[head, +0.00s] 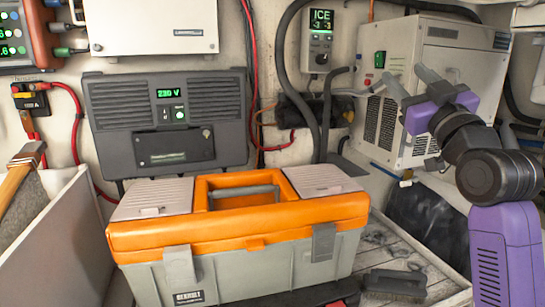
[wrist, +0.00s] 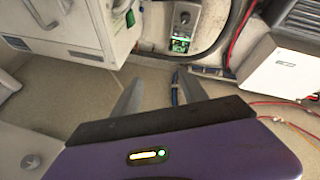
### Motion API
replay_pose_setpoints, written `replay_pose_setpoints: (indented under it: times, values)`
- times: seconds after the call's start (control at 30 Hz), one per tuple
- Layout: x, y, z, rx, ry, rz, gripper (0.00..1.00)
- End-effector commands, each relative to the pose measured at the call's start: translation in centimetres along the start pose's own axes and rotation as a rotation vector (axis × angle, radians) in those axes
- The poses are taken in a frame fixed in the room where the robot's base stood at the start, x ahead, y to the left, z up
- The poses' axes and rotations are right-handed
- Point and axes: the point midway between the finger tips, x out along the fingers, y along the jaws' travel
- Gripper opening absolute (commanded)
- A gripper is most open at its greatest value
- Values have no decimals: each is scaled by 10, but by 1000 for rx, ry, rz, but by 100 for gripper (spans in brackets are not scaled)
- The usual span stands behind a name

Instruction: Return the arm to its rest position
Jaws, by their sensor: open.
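My gripper (head: 411,81) is at the end of my raised purple and black arm on the right of the head view. It is in front of the white ice machine (head: 440,55), above the orange and grey toolbox (head: 240,235) and to its right. In the wrist view my gripper (wrist: 158,95) shows two grey fingers spread apart. Nothing is between them but a pale surface and a thin blue line behind. I cannot tell the exact gap to the ice machine.
The toolbox fills the front middle. A brush (head: 395,283) lies on the slatted surface beside it. The ICE control panel (head: 320,40) and a dark inverter (head: 168,118) are on the wall, with cables and hoses near. A white-walled bin (head: 60,245) stands at the left.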

Motion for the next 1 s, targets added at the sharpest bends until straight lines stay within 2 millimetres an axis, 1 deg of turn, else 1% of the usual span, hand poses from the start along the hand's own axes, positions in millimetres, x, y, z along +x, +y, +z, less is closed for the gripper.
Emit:
replay_pose_setpoints:
  times: [0.03, 0.17, 0.2, 0.37, 0.4, 0.47, 0.5, 0.57, 0.6, 0.67, 0.7, 0.87, 0.9, 0.97, 1.0]
  values:
    - [-17, -6, 21, 33, -3, 18, 51]
    - [-58, -19, 57, 101, 4, 66, 51]
    - [-72, -23, 69, 119, 2, 79, 51]
    - [-129, -42, 107, 184, -7, 125, 51]
    - [-144, -46, 116, 196, -12, 135, 51]
    - [-166, -54, 128, 216, -20, 150, 51]
    - [-182, -59, 135, 226, -27, 158, 51]
    - [-205, -67, 144, 243, -37, 169, 51]
    - [-221, -72, 150, 251, -46, 176, 51]
    - [-245, -79, 158, 264, -59, 185, 51]
    - [-260, -84, 163, 270, -69, 191, 51]
    - [-324, -103, 176, 293, -113, 205, 51]
    - [-339, -108, 177, 298, -127, 207, 51]
    - [-363, -115, 179, 301, -147, 208, 51]
    - [-378, -119, 180, 304, -161, 208, 51]
